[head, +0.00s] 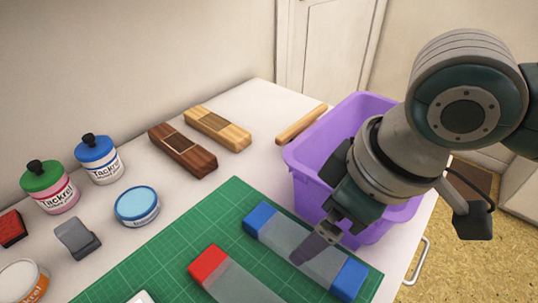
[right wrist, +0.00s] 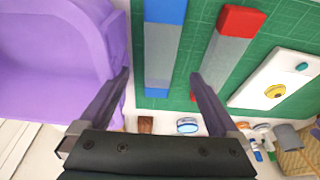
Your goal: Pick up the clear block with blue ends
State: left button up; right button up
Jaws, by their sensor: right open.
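The clear block with blue ends (head: 283,242) lies flat on the green cutting mat (head: 168,241) in the head view, beside the purple bin. In the right wrist view the same block (right wrist: 164,50) runs up the picture between my two fingers. My right gripper (head: 312,247) is open and empty, over the middle of the block and hiding part of it. The fingers of my right gripper (right wrist: 159,78) appear on either side of the block; I cannot tell whether they touch it. My left gripper is not in view.
A clear block with red ends (head: 232,283) lies on the mat to the left. A purple bin (head: 308,187) stands close behind. Wooden blocks (head: 217,129), paint jars (head: 98,160) and a blue-lidded tin (head: 137,206) stand farther left on the white table.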

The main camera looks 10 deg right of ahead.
pick_arm(q)
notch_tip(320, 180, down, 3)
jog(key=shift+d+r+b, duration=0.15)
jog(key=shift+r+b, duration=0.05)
jog(key=shift+b, duration=0.95)
pick_arm(e)
jog(key=x, duration=0.6)
jog(key=shift+w+f, duration=0.15)
jog(key=shift+c, duration=0.2)
grip_shut()
